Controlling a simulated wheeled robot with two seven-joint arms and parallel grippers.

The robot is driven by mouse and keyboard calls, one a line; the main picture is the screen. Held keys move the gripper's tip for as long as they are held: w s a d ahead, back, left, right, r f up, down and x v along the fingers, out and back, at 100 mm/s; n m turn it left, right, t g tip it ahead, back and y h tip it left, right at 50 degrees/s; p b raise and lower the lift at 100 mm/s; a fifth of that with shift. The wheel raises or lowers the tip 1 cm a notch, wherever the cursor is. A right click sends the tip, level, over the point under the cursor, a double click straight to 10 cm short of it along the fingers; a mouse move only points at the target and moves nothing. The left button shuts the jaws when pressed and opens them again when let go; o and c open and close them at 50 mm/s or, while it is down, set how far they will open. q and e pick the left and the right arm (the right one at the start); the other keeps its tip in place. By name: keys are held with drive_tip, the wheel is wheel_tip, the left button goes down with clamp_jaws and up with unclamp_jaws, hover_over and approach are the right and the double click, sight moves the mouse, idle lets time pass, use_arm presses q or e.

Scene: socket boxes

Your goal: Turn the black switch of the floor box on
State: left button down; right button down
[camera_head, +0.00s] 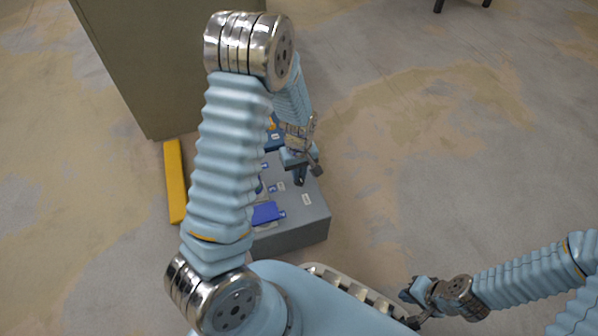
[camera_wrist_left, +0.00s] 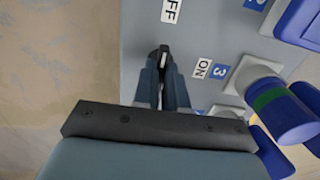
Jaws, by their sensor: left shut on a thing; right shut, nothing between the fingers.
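The grey floor box (camera_head: 300,228) stands on the floor below my left arm in the head view. Its grey top also fills much of the left wrist view (camera_wrist_left: 215,20). The black switch (camera_wrist_left: 163,56) shows at my left fingertips, with a pale mark on its end. An OFF label (camera_wrist_left: 171,10) lies above it and an ON label (camera_wrist_left: 202,68) to its right. My left gripper (camera_head: 300,180) is shut on the switch; the fingers (camera_wrist_left: 163,75) hide its lower part. My right gripper (camera_head: 410,304) is shut and empty, at the lower right, away from the box.
A blue socket cover (camera_head: 266,213) sits on the box top. A blue plug with a green band (camera_wrist_left: 280,110) is close to my left gripper's right side. A yellow bar (camera_head: 174,180) lies left of the box, by a large cabinet (camera_head: 150,65). The floor to the right is clear.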

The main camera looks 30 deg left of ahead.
use_arm(q)
drive_tip(key=shift+m, duration=0.4)
drive_tip(key=m, duration=0.3)
drive_tip(key=shift+m+p, duration=0.3)
drive_tip(key=shift+p, duration=0.05)
drive_tip(key=m, duration=0.4)
drive_tip(key=shift+m, duration=0.3)
drive_tip(key=m, duration=0.4)
drive_tip(key=shift+p, duration=0.4)
drive_tip(key=shift+m+p, duration=0.3)
drive_tip(key=shift+m, duration=2.2)
drive_tip(key=c, duration=1.2)
unclamp_jaws()
